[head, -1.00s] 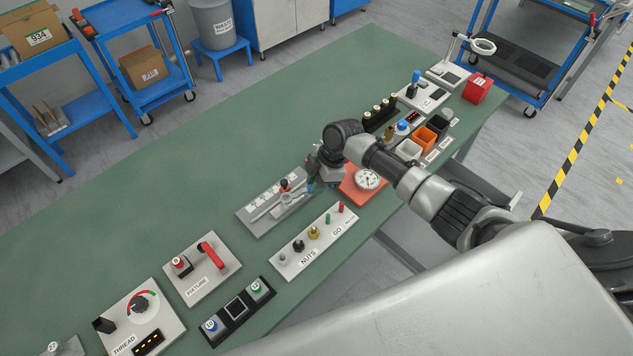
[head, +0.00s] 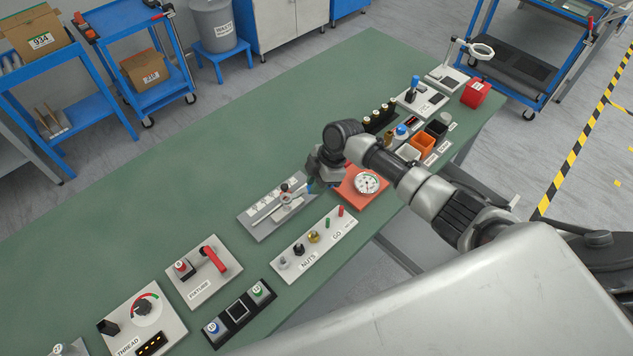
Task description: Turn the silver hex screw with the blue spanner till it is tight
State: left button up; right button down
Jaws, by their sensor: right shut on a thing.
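My right gripper (head: 316,182) points down at the right end of a grey plate (head: 262,231), beside the orange-red dial base. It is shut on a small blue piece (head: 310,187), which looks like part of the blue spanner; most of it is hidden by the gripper. A silver fixture (head: 291,200) with a dark knob (head: 286,188) sits on the grey plate, just left of the gripper. I cannot make out the silver hex screw or whether the spanner is around it. My left gripper is not in view.
The dial gauge base (head: 349,200) lies close right of the gripper. A nuts panel (head: 290,261) with several coloured posts lies in front. A fixture panel (head: 207,288) with a red handle is to the left. The green bench top (head: 190,170) behind is clear.

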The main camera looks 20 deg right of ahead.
jog(key=shift+r+p, duration=1.9)
jog(key=shift+r, duration=0.55)
